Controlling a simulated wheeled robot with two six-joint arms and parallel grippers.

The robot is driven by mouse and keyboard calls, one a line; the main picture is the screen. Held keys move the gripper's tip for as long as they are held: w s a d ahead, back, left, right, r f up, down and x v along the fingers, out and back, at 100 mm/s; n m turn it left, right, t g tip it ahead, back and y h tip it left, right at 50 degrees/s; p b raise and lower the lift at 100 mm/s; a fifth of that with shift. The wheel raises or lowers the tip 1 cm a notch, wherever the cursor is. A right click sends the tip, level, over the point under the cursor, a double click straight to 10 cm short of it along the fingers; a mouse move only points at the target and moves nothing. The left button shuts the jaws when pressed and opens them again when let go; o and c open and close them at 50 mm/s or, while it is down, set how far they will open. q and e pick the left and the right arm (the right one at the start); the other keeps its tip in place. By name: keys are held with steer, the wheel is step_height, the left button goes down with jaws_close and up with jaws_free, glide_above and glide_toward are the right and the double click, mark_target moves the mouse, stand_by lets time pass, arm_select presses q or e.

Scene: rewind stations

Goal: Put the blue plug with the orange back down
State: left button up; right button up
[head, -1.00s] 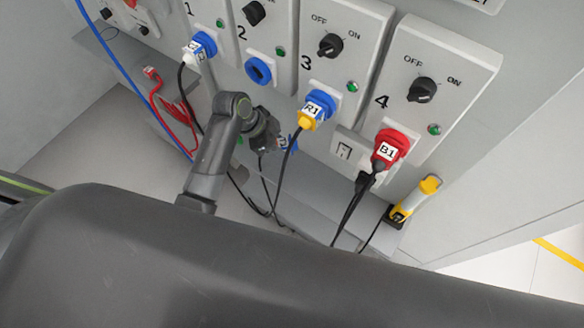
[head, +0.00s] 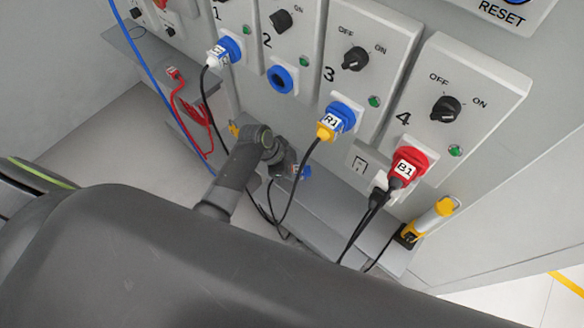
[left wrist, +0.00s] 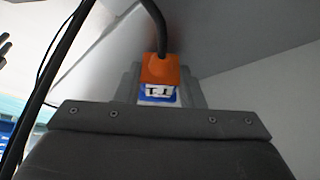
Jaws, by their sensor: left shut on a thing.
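In the left wrist view, the blue plug with the orange back (left wrist: 160,70) sits between the jaws of my left gripper (left wrist: 158,98). Its orange back and black cable face the camera, and a white label shows on its blue part. In the head view my left gripper (head: 290,168) is low in front of the panels, over the grey shelf (head: 345,212). Only a small blue bit of the held plug (head: 304,172) shows there; the gripper hides the rest. I cannot tell whether the plug touches the shelf. My right gripper is not in view.
Station 2's blue socket (head: 282,79) is empty. A blue plug with a yellow back (head: 337,121) is in station 3, a red plug (head: 407,165) in station 4, a blue plug with a white back (head: 224,51) in station 1. A yellow-grey connector (head: 427,220) stands at the shelf's right end. Cables hang near my gripper.

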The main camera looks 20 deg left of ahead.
arm_select(q)
steer(key=o, duration=1.1)
steer(key=shift+f, duration=0.1)
steer(key=p+v, duration=0.1)
steer(key=v, duration=1.1)
steer(key=shift+s, duration=0.1)
